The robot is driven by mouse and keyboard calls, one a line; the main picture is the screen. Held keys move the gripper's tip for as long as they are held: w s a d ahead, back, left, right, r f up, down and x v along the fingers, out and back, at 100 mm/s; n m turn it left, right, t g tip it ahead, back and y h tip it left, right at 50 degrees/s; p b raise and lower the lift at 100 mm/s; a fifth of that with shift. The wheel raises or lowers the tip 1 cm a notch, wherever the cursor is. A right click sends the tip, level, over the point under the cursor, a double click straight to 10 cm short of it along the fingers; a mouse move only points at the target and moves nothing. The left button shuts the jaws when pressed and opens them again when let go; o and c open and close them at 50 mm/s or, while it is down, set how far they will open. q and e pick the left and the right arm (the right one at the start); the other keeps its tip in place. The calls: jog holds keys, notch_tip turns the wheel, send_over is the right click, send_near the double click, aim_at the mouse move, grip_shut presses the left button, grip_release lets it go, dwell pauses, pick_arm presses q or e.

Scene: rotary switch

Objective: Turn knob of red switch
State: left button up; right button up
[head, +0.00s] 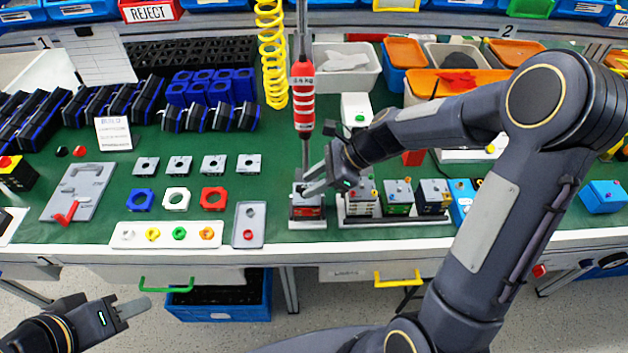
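The red switch (307,212) is a small box with a red front and a grey top, standing upright on a white base near the front edge of the green table. My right gripper (312,184) reaches in from the right with its fingertips just over the switch's top. The fingers and wrist hide the knob, and I cannot tell whether they touch it or how far apart they are. My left gripper (131,308) is at the lower left, in front of the table and well away from the switch. Its finger gap does not show clearly.
A red hanging tool (303,95) drops close behind my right gripper. A white rack (395,221) with several switch boxes stands just right of the red switch. A grey tray (248,225) lies to its left. My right arm covers much of the table's right side.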

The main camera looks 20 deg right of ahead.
jog(key=shift+c, duration=0.2)
grip_shut()
